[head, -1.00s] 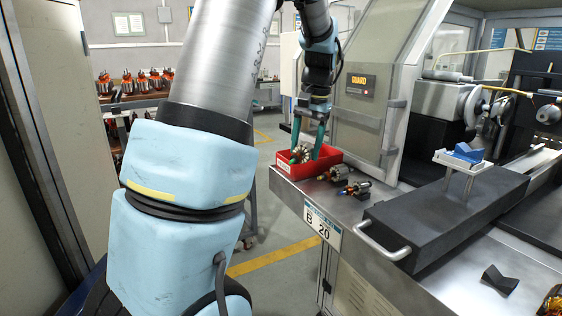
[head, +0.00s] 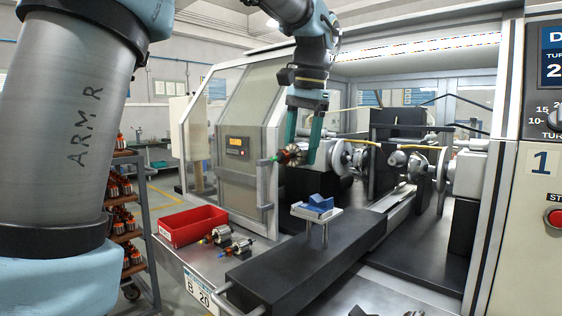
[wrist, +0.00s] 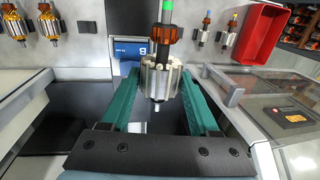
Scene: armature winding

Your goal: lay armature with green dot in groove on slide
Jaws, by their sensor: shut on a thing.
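An armature (head: 290,156) with a copper winding and a green shaft end is held between the teal fingers of my gripper (head: 301,152). In the wrist view the armature (wrist: 160,80) stands between the fingers, its green dot (wrist: 167,5) at the top edge. The blue grooved block (head: 314,203) sits on a small white plate on posts above the black slide (head: 275,262). The groove looks empty. My gripper is above the block, apart from it. The block (wrist: 130,48) is partly hidden behind the armature in the wrist view.
The red bin (head: 192,226) looks empty at the left. Two other armatures (head: 222,235) (head: 237,249) lie on the bench between bin and slide. The guard panel (head: 238,150) stands behind, and winding machine parts (head: 415,165) are to the right.

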